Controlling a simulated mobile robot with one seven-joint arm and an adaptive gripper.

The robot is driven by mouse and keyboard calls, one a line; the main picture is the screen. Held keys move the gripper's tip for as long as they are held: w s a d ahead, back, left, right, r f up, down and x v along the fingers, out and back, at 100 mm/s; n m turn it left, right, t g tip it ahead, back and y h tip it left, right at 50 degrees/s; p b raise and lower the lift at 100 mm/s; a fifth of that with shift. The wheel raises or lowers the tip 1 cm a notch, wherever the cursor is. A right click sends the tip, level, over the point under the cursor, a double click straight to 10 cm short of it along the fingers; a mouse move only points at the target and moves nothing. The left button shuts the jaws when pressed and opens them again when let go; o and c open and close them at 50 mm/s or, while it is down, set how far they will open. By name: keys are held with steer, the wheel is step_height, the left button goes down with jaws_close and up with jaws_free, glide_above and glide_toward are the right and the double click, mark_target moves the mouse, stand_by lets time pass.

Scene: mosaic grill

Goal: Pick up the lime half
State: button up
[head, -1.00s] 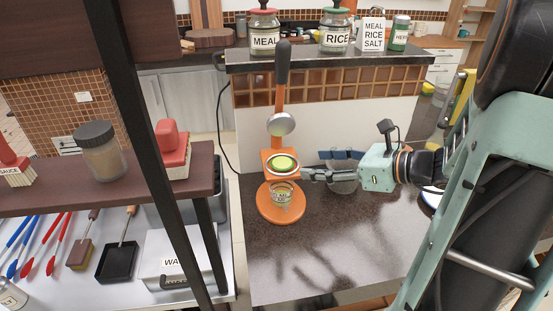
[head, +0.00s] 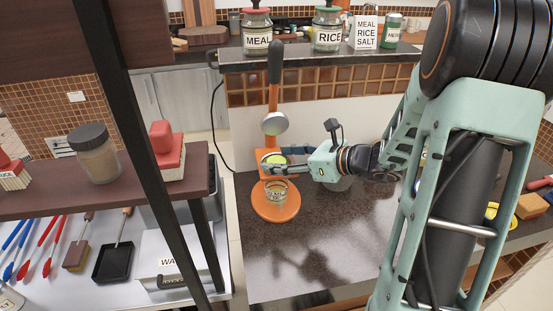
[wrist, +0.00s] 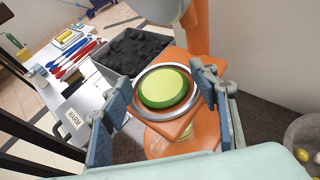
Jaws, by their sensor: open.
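The lime half (wrist: 165,88) lies cut side up in the round metal cup of the orange juicer press (wrist: 184,128). In the head view the lime half (head: 273,157) is partly hidden behind my gripper (head: 275,169). In the wrist view my gripper (wrist: 163,112) is open, with one blue-grey finger on each side of the lime half and its cup. I cannot tell whether the fingers touch anything.
The juicer's upright lever (head: 273,95) rises just behind the cup. A grey bowl (wrist: 303,135) is at the right in the wrist view. The dark counter (head: 320,240) is clear in front.

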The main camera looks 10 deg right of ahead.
steer(key=c, duration=0.9)
steer(key=shift+r+p, duration=0.7)
steer(key=shift+r, duration=0.15)
step_height(320, 180, up, 2)
steer(key=shift+r+p, duration=0.1)
steer(key=shift+p, duration=0.75)
steer(key=shift+s+a+r+p, duration=0.4)
steer(key=shift+s+r+p, duration=0.25)
steer(key=shift+s+r, duration=1.25)
steer(key=shift+s+a+r+p, duration=0.5)
steer(key=shift+s+r, duration=0.55)
steer(key=shift+s, duration=1.6)
steer(key=shift+s+a+r+p, duration=0.25)
steer(key=shift+s+r+p, duration=0.5)
steer(key=shift+s+r, duration=1.15)
